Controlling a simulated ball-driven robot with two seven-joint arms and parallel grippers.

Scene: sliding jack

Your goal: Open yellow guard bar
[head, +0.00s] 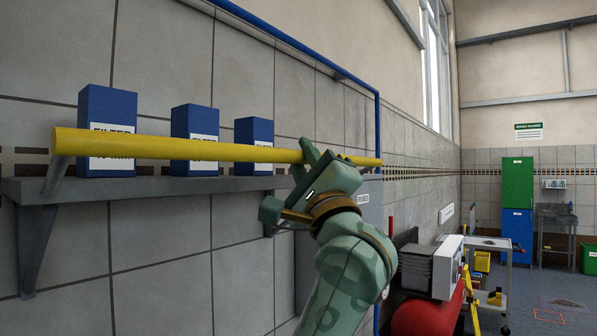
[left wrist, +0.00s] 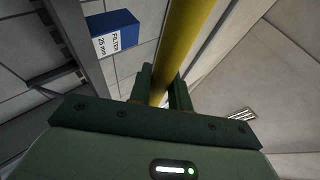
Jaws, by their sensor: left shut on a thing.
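The yellow guard bar (head: 200,149) runs level along the front of a grey wall shelf (head: 130,188), in front of blue filter boxes. A grey bracket holds its near left end. My left gripper (head: 318,157) is at the bar's right part, with its fingers around it. In the left wrist view the yellow bar (left wrist: 178,50) passes between the two dark green fingers (left wrist: 162,90), which are shut on it. The exact contact is partly hidden by the fingers. My right gripper is in neither view.
Blue filter boxes (head: 107,130) stand on the shelf behind the bar. A grey cabinet (head: 368,205) is on the wall beyond my gripper. A red cylinder (head: 428,315) and a trolley (head: 490,250) stand at the right. Open floor shows at far right.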

